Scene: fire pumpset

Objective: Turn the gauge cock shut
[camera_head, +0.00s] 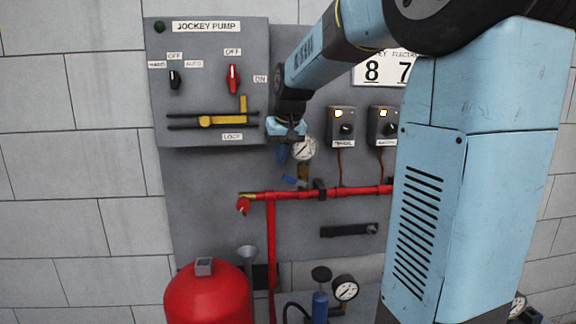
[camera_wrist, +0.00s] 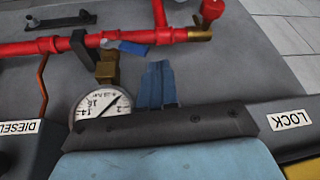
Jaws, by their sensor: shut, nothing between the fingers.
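The gauge cock is a small brass fitting (camera_head: 303,171) between the red pipe and the round white gauge (camera_head: 305,148). Its blue lever (camera_head: 294,181) sticks out to the left, roughly along the pipe. The wrist view sees these inverted: the gauge (camera_wrist: 101,104), the brass body (camera_wrist: 105,70) and the blue lever (camera_wrist: 128,47) pointing right. My gripper (camera_head: 282,154) hangs left of the gauge and above the lever, apart from it. Its blue fingers, also in the wrist view (camera_wrist: 156,84), are together and empty.
The red pipe (camera_head: 340,192) runs across the grey panel below the cock. The jockey pump box (camera_head: 207,82) is left of my gripper. Two switch boxes (camera_head: 342,125) are to the right. A red tank (camera_head: 208,295) stands below.

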